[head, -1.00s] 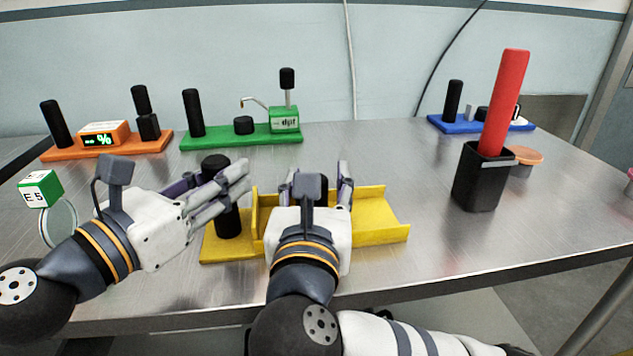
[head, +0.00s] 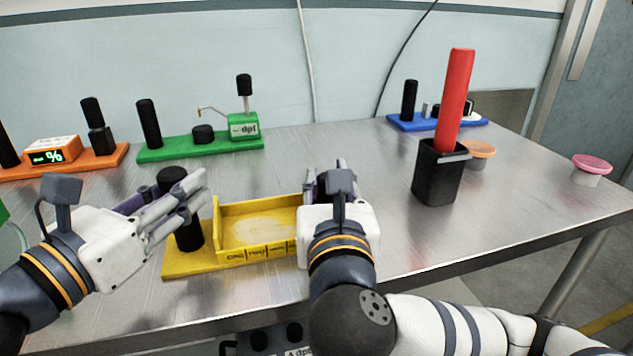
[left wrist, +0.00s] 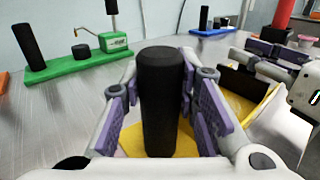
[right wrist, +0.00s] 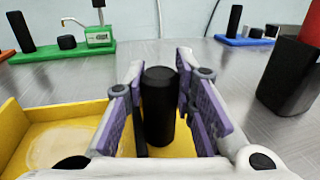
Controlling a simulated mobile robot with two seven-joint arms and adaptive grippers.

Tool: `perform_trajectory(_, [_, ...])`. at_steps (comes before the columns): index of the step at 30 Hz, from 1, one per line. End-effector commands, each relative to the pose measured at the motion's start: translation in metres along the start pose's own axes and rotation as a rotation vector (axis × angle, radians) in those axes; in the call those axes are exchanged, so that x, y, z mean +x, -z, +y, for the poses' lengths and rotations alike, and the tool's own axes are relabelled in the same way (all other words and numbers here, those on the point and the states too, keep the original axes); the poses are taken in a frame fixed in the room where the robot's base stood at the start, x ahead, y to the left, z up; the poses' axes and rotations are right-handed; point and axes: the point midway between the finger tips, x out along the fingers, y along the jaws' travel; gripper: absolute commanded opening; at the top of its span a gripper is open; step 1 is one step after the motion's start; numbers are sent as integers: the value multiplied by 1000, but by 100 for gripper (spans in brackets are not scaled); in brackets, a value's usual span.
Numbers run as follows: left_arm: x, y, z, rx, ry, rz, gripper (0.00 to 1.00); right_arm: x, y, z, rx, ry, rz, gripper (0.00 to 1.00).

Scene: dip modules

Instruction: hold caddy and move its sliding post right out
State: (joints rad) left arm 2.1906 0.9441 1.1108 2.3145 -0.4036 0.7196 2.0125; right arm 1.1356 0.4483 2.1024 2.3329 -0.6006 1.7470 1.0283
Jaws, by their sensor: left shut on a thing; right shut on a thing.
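The yellow caddy (head: 235,262) sits on the metal table near its front edge, with an upright black post (head: 188,235) at its left end. My left gripper (head: 178,200) is shut on that post, which stands between its fingers in the left wrist view (left wrist: 160,100). My right gripper (head: 326,178) is at the caddy's right end, shut on the black sliding post (right wrist: 158,105), which is upright between its fingers. The head view mostly hides this post behind the gripper. The caddy's open tray, with a pale patch on its floor, shows between the grippers.
A black cup (head: 437,185) with a red stick (head: 455,95) stands to the right. Green (head: 200,148), orange (head: 105,162) and blue (head: 405,124) modules stand along the back. A pink-topped jar (head: 592,168) is far right. Table right of the caddy is clear up to the cup.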

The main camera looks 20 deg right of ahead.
Motion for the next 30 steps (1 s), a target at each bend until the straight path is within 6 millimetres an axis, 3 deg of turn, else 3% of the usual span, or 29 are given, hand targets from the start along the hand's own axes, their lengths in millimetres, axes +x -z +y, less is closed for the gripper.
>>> perform_trajectory(2, [0, 1, 1, -1, -2, 3, 0, 0, 0, 0, 1, 1, 0, 0])
perform_trajectory(3, [0, 1, 1, -1, -2, 3, 0, 0, 0, 0, 1, 1, 0, 29])
perform_trajectory(6, [0, 1, 1, -1, -2, 3, 0, 0, 0, 0, 1, 0, 0, 46])
perform_trajectory(16, [0, 1, 1, -1, -2, 3, 0, 0, -6, 1, 3, -1, -2, 46])
perform_trajectory(24, [0, 1, 1, -1, -2, 3, 0, 0, -70, 1, 5, -1, -5, 46])
perform_trajectory(30, [0, 1, 1, -1, -2, 2, 0, 0, -98, 0, 2, -1, -1, 46])
